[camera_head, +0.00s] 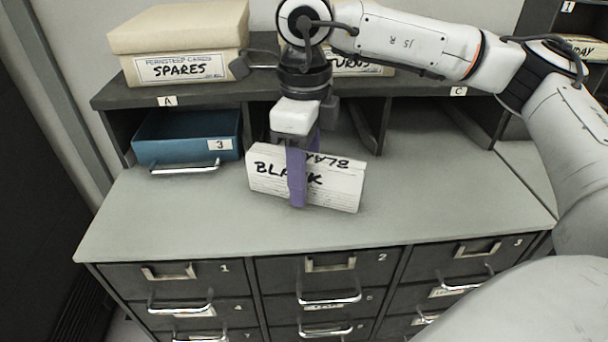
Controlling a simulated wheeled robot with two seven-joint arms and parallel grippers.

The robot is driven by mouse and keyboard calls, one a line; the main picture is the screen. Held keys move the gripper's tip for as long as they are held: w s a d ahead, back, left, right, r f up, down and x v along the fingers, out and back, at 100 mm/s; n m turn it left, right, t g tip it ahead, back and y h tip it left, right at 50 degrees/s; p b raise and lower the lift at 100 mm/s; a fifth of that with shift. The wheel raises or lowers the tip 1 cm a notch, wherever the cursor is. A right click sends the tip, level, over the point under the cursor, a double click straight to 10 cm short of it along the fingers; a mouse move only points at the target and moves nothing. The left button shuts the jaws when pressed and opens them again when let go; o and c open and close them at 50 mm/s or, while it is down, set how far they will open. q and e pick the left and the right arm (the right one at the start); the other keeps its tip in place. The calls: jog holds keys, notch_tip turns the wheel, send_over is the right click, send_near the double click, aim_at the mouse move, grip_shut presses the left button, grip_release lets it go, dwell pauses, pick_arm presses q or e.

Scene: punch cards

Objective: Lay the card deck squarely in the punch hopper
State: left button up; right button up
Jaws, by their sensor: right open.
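A white card deck (337,190) marked BLANK in black stands on its long edge on the grey cabinet top, turned slightly. My right gripper (299,188) comes down over it from above, jaws open. One purple finger lies across the deck's near face and hides part of the lettering. The other finger is mostly hidden behind the deck, so I cannot tell whether it touches. No punch hopper that I can make out is in view. My left gripper is not in view.
The cabinet top (170,225) is clear around the deck. A blue tray (185,135) labelled 3 sits in bay A at the left. A SPARES box (180,35) stands on the shelf above. Several labelled drawers (200,278) with metal handles line the front.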

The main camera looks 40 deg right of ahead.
jog(key=shift+f, duration=0.3)
grip_shut()
jog(key=shift+r, duration=0.1)
